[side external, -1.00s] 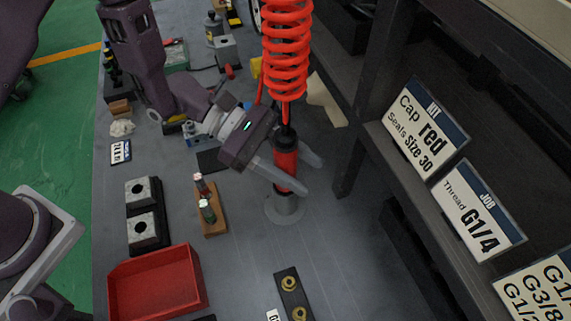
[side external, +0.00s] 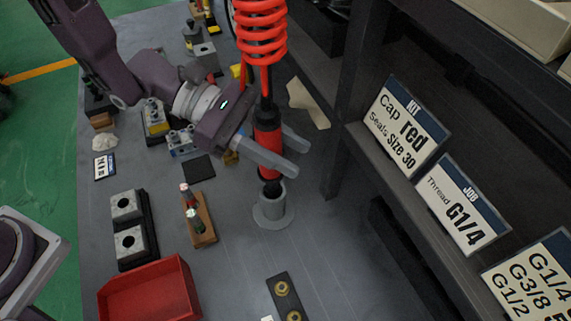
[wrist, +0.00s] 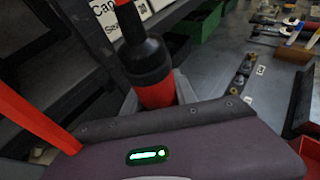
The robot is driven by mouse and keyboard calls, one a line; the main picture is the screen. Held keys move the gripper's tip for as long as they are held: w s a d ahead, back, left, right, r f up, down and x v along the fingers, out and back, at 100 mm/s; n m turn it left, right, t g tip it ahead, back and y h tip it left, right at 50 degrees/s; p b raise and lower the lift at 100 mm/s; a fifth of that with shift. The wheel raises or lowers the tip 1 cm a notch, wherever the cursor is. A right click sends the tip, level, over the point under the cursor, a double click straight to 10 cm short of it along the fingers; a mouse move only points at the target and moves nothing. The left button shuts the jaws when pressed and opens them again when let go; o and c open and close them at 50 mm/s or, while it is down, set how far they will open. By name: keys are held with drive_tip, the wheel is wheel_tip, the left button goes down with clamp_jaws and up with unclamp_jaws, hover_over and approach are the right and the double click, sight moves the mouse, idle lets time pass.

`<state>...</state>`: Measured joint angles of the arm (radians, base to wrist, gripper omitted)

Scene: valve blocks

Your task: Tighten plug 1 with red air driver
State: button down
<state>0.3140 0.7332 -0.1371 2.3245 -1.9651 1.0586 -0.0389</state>
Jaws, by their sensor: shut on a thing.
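The red air driver (side external: 268,142) hangs upright on a red coiled hose (side external: 262,32). My gripper (side external: 282,155) is shut on its red body, with a finger on each side. The driver's dark lower end is at the mouth of a grey cylindrical holder (side external: 273,208) with a round base; I cannot tell how far inside it sits. In the wrist view the driver (wrist: 146,62) shows black and red between my fingers. Two valve blocks (side external: 128,242) with dark holes stand on a black base at the left. I cannot tell which plug is plug 1.
A wooden stand (side external: 203,232) holds two small capped parts. A red tray (side external: 150,295) is at the front left, and a dark strip with brass rings (side external: 283,288) at the front. Shelf posts and signs (side external: 406,122) stand close on the right.

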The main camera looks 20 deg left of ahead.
wheel_tip(320, 180, up, 11)
drive_tip(key=w+a+f+n+t, duration=0.1)
drive_tip(key=w+a, duration=0.3)
drive_tip(key=a, duration=0.8)
drive_tip(key=w+a+f+n+t+y, duration=0.1)
drive_tip(key=w+a+f+n+t, duration=0.1)
drive_tip(key=a, duration=1)
drive_tip(key=w+a+f+n+t, duration=0.1)
drive_tip(key=w+a+n+t, duration=0.2)
drive_tip(key=a, duration=1)
drive_tip(key=w, duration=0.2)
drive_tip(key=shift+w+f+t+y, duration=0.25)
drive_tip(key=shift+w+t+y, duration=0.05)
drive_tip(key=shift+w+t, duration=0.1)
drive_tip(key=shift+s+f, duration=0.1)
